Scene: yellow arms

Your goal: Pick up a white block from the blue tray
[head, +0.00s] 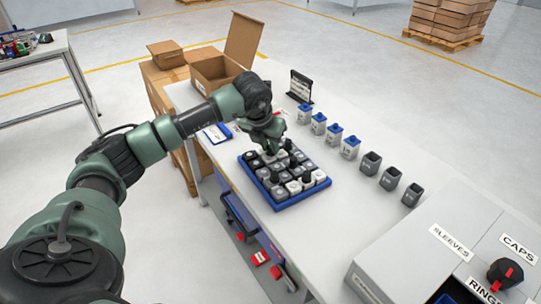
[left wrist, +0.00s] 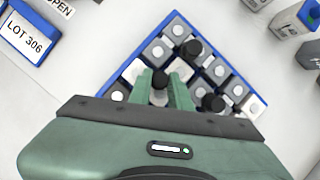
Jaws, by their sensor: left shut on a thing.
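The blue tray (head: 292,202) lies on the white table, filled with rows of white, grey and dark blocks, several with black knobs on top. It also shows in the left wrist view (left wrist: 240,73). A white block (head: 308,181) sits near its right side. My left gripper (head: 271,150) reaches down at the far left part of the tray. In the left wrist view my left gripper (left wrist: 161,94) is shut on a block with a black knob (left wrist: 159,80). The fingers hide most of that block, so I cannot tell its colour or whether it is raised. My right gripper is not in view.
A row of blue-topped containers (head: 319,124) and open grey cups (head: 371,163) stands right of the tray. A black sign (head: 300,86) stands behind. A grey sorting unit (head: 420,265) fills the near right. Cardboard boxes (head: 215,70) are at the back left.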

